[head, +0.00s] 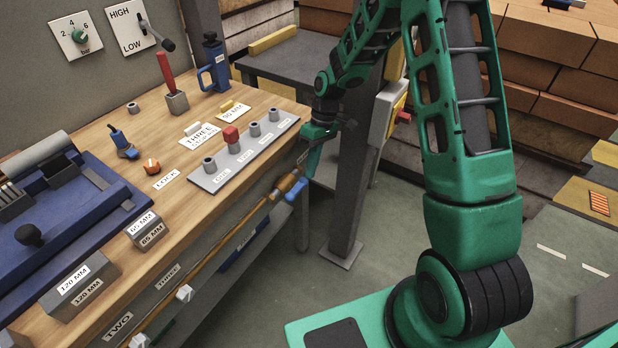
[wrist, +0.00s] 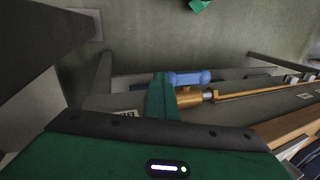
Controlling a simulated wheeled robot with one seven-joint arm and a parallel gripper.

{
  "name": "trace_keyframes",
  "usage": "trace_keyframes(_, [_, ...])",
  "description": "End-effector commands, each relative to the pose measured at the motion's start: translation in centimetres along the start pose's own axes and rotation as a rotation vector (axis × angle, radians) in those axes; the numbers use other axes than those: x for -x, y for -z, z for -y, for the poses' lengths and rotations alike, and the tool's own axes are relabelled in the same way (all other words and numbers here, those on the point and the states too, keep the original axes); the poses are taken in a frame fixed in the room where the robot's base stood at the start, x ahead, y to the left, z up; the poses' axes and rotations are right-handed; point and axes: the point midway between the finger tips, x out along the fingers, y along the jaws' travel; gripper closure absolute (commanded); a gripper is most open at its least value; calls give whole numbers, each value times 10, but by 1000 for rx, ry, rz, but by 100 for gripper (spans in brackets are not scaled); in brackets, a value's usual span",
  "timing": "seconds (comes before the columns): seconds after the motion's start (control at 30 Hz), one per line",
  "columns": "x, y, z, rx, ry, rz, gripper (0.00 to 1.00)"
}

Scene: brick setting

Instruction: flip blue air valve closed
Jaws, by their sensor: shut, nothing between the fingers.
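The blue air valve handle (head: 297,189) sits on a brass valve body (head: 284,183) at the far end of a copper pipe along the workbench's front edge. In the wrist view the blue handle (wrist: 190,78) lies roughly in line with the pipe, beside the brass body (wrist: 190,99). My gripper (head: 303,168) is shut and empty, pointing down right by the valve. In the wrist view its green finger end (wrist: 160,84) is at the left end of the handle. I cannot tell whether they touch.
The copper pipe (head: 220,238) runs along the front of the wooden workbench (head: 185,215). A grey plate (head: 215,178) with several pegs and a red block lies near that edge. A dark post (head: 350,180) stands just right of my gripper. The green floor (head: 270,285) in front is open.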

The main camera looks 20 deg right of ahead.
Motion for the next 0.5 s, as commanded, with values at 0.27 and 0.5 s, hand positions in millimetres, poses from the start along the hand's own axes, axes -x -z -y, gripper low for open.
trace_keyframes(0.27, [-6, -1, 114, 100, 108, 34, 100])
trace_keyframes(0.5, [2, -1, 136, 87, 102, 27, 100])
